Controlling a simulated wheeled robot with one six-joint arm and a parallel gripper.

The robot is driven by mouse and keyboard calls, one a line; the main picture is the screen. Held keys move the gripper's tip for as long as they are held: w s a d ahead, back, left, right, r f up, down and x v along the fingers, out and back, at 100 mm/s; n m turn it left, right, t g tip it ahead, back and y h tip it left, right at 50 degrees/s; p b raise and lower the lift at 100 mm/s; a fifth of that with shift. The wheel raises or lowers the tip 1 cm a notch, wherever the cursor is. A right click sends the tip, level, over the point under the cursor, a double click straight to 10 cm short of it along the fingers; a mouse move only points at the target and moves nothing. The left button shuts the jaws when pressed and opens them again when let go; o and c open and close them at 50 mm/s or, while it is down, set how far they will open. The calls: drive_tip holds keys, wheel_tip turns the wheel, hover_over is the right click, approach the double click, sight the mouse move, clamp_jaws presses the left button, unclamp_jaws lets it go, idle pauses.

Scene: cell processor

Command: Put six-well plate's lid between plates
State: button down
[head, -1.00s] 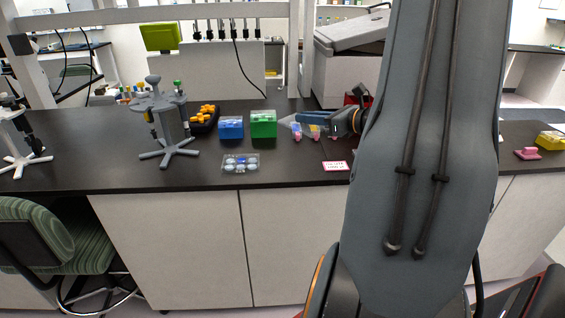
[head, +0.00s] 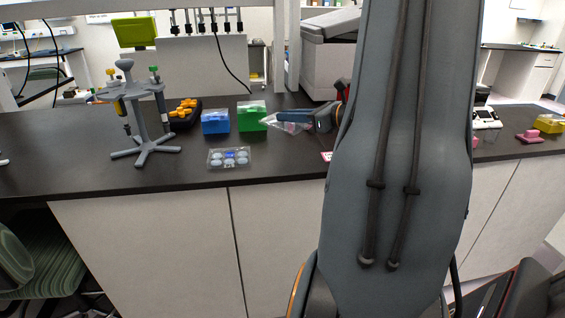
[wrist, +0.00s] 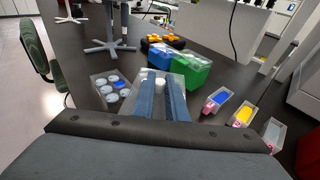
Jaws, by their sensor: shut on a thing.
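The six-well plate (head: 229,158) lies on the dark bench, uncovered, with pale wells and one blue patch; it also shows in the wrist view (wrist: 112,88). My gripper (head: 281,117) is shut on a clear flat lid (head: 291,127), held tilted, to the right of the plate. In the wrist view the blue fingers (wrist: 161,88) reach forward with the clear lid (wrist: 178,88) around their tips. The lid's height above the bench is hard to tell.
Blue (head: 215,122) and green (head: 252,116) boxes stand behind the plate. A grey pipette stand (head: 140,115) is left. Blue (wrist: 217,99), yellow (wrist: 241,115) and clear (wrist: 272,130) flasks lie right of my gripper.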

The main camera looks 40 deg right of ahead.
sight(291, 157)
drive_tip(key=b, duration=0.3)
drive_tip(key=shift+f+y+b, duration=0.2)
drive_tip(key=shift+y+b, duration=0.1)
drive_tip(key=shift+b, duration=0.1)
wheel_tip(291, 157, down, 10)
drive_tip(key=shift+s+r, duration=0.1)
drive_tip(key=shift+r, duration=0.05)
drive_tip(key=c, duration=1.8)
unclamp_jaws()
drive_tip(key=shift+o, duration=0.2)
drive_tip(key=shift+s+d, duration=0.1)
drive_tip(key=shift+s, duration=0.15)
drive_tip(key=v, duration=1.1)
drive_tip(key=shift+r, duration=0.2)
drive_tip(key=shift+s, duration=0.15)
